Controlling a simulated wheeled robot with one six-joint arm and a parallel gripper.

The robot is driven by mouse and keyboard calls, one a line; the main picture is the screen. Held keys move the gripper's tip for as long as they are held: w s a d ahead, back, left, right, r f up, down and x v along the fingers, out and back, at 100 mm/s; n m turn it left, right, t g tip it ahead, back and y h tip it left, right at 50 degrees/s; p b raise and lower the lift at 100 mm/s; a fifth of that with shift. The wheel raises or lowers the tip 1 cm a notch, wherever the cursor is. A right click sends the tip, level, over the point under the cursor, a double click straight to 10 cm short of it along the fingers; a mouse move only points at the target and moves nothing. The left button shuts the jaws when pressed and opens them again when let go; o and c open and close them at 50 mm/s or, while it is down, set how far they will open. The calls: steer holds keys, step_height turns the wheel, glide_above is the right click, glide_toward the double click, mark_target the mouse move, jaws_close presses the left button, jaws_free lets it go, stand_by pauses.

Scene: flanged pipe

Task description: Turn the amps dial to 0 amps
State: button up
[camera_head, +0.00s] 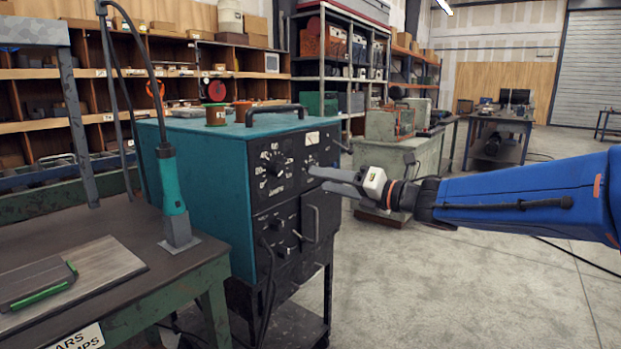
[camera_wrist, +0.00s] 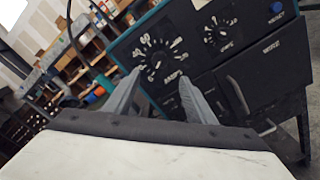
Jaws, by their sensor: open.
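The amps dial (camera_head: 275,166) is a black knob ringed by white numbers on the upper black front panel of a teal welder (camera_head: 205,170). The wrist view also shows the dial (camera_wrist: 157,62), tilted, between and beyond the fingertips. I cannot read which number the pointer marks. My gripper (camera_head: 320,180) is open and empty, in front of the panel, to the right of the dial in the head view. In the wrist view both grey fingers of my gripper (camera_wrist: 160,78) point at the panel, apart, with nothing between them. Contact with the panel cannot be told.
A second, smaller dial (camera_wrist: 218,32) and a blue button (camera_wrist: 276,8) are on the same panel. A workbench (camera_head: 130,225) with a teal-handled tool (camera_head: 171,185) is at left.

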steer(key=shift+v, duration=2.45)
